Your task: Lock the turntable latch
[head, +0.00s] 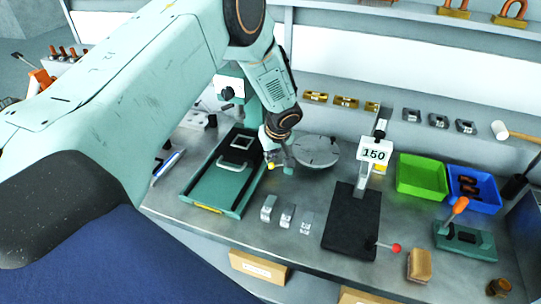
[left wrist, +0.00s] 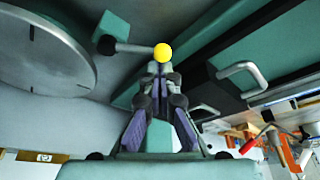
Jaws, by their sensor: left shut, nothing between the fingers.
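The turntable (head: 318,151) is a round grey disc on the bench, and part of it shows at the left of the left wrist view (left wrist: 45,45). Beside it is the latch, a short dark lever (left wrist: 130,48) with a yellow ball (left wrist: 162,52) at its end. The yellow ball also shows in the head view (head: 271,166). My left gripper (head: 277,160) is shut and empty, with its fingertips (left wrist: 160,70) right by the yellow ball. I cannot tell if they touch it. My right gripper is not in view.
A green slide fixture (head: 213,203) with a handle stands just left of the gripper. Small metal blocks (head: 287,216) lie in front.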

